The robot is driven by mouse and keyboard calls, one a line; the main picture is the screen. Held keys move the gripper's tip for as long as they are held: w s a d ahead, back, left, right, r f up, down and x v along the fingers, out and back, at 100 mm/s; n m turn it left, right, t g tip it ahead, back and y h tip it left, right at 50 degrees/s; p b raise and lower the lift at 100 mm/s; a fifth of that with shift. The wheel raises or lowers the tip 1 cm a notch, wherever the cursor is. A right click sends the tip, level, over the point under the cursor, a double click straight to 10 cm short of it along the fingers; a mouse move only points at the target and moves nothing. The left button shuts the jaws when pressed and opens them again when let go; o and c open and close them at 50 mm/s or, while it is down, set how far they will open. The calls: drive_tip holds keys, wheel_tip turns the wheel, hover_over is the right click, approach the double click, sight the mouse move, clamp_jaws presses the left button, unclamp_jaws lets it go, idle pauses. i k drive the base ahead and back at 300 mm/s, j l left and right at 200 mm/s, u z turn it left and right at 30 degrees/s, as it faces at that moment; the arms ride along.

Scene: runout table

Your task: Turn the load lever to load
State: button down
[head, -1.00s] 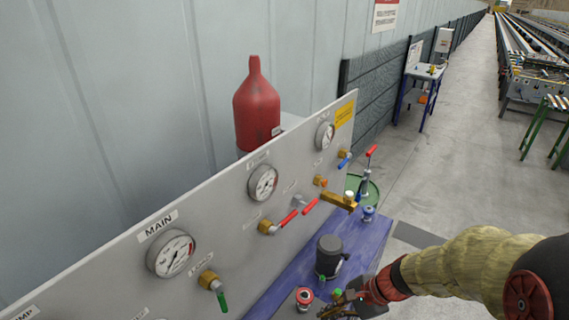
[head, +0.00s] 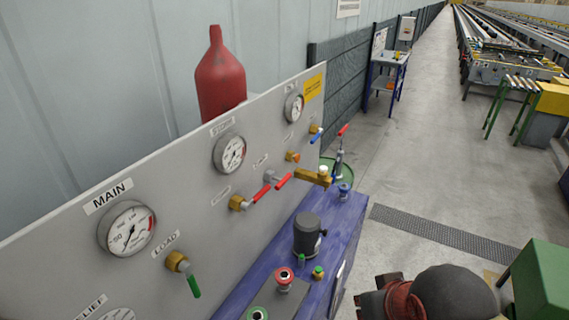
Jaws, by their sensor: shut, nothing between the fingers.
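The load lever (head: 193,285) has a green handle on a brass valve (head: 176,261), under a LOAD label on the grey panel. Its handle hangs down, tilted slightly to the right. My gripper (head: 372,301) shows only in part at the bottom edge, as dark pieces beside the red wrist part. It is shut and empty, well to the right of the lever and apart from it. Its fingertips are not clearly seen.
A red bottle (head: 218,80) stands behind.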

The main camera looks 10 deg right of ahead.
sight(185, 267)
drive_tip(key=u, duration=1.3)
